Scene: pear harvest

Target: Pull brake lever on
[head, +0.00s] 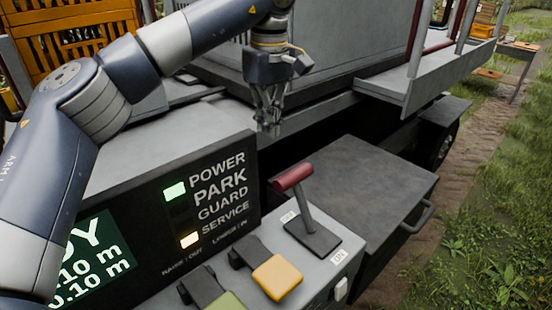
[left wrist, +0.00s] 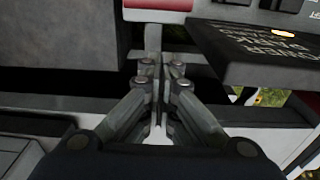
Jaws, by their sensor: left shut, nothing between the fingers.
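The brake lever (head: 294,178) has a dark red cross handle on a grey stem. It rises from a dark base plate on the grey control console (head: 262,240), leaning toward the upper left. Small white labels lie at both ends of its base. My left gripper (head: 268,130) hangs fingers down, above and behind the lever, apart from it. Its fingers are shut with nothing between them. In the left wrist view the red handle (left wrist: 158,4) shows at the top edge, beyond my closed fingertips (left wrist: 162,62). My right gripper is in neither view.
A status panel (head: 215,200) left of the lever reads POWER, PARK, GUARD, SERVICE, with a green light by POWER and an amber one by SERVICE. A yellow pedal-like switch (head: 277,277) and a green one (head: 226,301) sit nearby. A dark box (head: 365,190) stands behind the lever.

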